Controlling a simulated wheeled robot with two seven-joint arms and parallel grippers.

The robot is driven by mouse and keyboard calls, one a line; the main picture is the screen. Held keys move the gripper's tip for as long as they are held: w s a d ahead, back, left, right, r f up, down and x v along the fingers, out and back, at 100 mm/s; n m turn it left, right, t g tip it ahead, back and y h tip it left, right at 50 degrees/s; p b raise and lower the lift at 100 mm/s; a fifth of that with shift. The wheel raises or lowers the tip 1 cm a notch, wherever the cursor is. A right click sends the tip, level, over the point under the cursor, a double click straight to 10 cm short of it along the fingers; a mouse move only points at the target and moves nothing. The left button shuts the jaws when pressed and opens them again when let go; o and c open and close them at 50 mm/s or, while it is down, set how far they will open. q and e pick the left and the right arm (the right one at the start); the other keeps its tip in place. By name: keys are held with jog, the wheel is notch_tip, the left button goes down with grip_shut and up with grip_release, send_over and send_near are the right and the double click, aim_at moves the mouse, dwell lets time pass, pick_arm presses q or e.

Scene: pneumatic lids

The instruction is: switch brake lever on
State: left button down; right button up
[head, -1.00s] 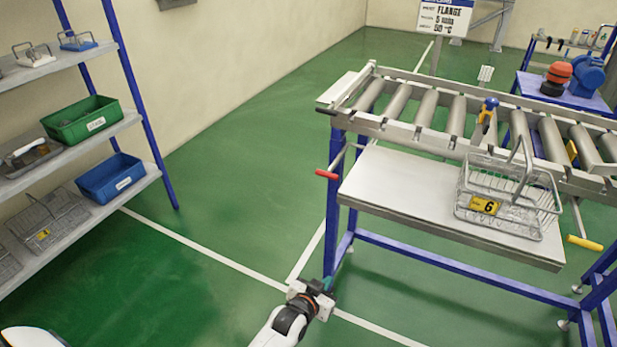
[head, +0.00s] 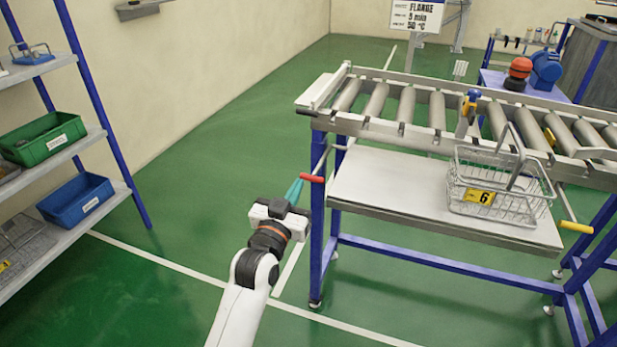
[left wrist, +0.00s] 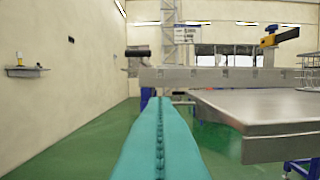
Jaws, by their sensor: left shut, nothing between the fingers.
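A lever with a red grip (head: 311,178) sticks out at the left end of the roller conveyor (head: 380,124). A second lever with a yellow grip (head: 576,227) is at the conveyor's right. A blue and yellow handle (head: 470,102) stands on the conveyor's front rail; it also shows in the left wrist view (left wrist: 270,41). My left gripper (head: 294,190), with teal fingers, is shut and empty just left of and slightly below the red grip. Its closed fingers (left wrist: 160,120) point forward in the left wrist view. Contact with the lever cannot be told. My right gripper is not in view.
A wire basket (head: 500,190) with a yellow label 6 stands on the lower shelf (head: 390,195). A blue table leg (head: 317,240) is close right of my left arm. A shelf with green (head: 42,138) and blue bins (head: 76,199) stands at left. The floor between is clear.

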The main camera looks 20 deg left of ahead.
pick_arm(q)
jog(key=r, duration=0.1)
send_over(312, 177)
jog(key=f, duration=0.1)
jog(key=s+f, duration=0.1)
jog(key=f, duration=0.1)
jog(key=shift+s+a+f, duration=0.1)
jog(key=shift+s+f, duration=0.1)
jog(key=shift+s, duration=0.2)
jog(key=shift+f, duration=0.15)
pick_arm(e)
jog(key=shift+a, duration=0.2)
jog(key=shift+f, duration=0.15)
